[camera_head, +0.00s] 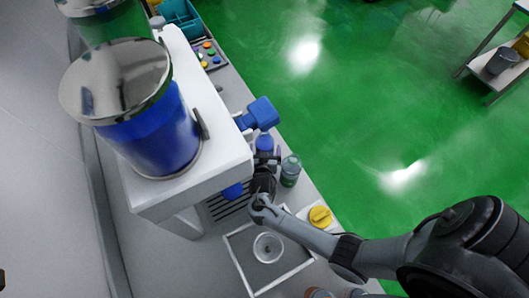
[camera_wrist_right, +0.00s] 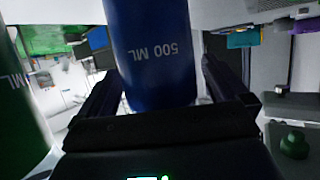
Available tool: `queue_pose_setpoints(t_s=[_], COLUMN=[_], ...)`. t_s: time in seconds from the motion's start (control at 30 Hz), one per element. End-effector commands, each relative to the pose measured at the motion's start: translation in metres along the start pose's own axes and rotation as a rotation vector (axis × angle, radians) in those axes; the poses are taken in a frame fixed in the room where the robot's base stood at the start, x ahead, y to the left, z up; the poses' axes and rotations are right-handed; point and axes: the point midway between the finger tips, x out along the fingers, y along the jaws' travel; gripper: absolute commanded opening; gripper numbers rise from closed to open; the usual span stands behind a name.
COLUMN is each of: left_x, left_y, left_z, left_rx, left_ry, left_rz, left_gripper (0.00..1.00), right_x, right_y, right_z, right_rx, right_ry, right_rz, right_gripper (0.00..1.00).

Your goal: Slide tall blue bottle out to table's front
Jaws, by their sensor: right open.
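The tall blue bottle (camera_head: 265,143) stands beside the white dispenser, near the blue tap. In the wrist view the gripper (camera_wrist_right: 163,78) is open, with a finger on each side of the bottle. I cannot tell whether either finger touches it.
A green bottle (camera_head: 290,171) stands close on the right of the gripper; it also shows in the wrist view (camera_wrist_right: 22,115). A sink (camera_head: 268,247) and yellow-lidded container (camera_head: 320,216) lie nearer. Green floor is beyond the counter edge.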

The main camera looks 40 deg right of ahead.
Motion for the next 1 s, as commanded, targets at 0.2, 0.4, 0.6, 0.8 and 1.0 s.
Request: queue_pose_setpoints(t_s=[0.2, 0.4, 0.6, 0.8, 1.0], left_x=[-0.0001, -0.0003, -0.0004, -0.0005, -0.0017], left_y=[0.0005, 0.0022, 0.0030, 0.0027, 0.0013], left_z=[-0.0004, -0.0009, -0.0013, -0.0014, -0.0015], left_rx=[-0.003, -0.010, -0.013, -0.012, -0.006], left_ry=[0.001, 0.002, 0.003, 0.003, 0.002], left_rz=[0.002, 0.007, 0.010, 0.009, 0.005], left_gripper=[1.00, 1.00, 1.00, 1.00, 1.00], right_x=[0.0002, 0.0001, 0.0000, 0.0002, 0.0062], right_y=[0.0002, 0.0002, 0.0003, 0.0005, 0.0062], right_z=[0.0001, 0.0001, 0.0002, 0.0001, -0.0029], right_rx=[-0.001, -0.001, -0.001, -0.001, -0.001], right_ry=[0.000, 0.000, 0.000, 0.000, 0.000], right_rz=[0.000, 0.000, 0.000, 0.000, 0.001], right_gripper=[1.00, 0.69, 0.39, 0.22, 0.22])
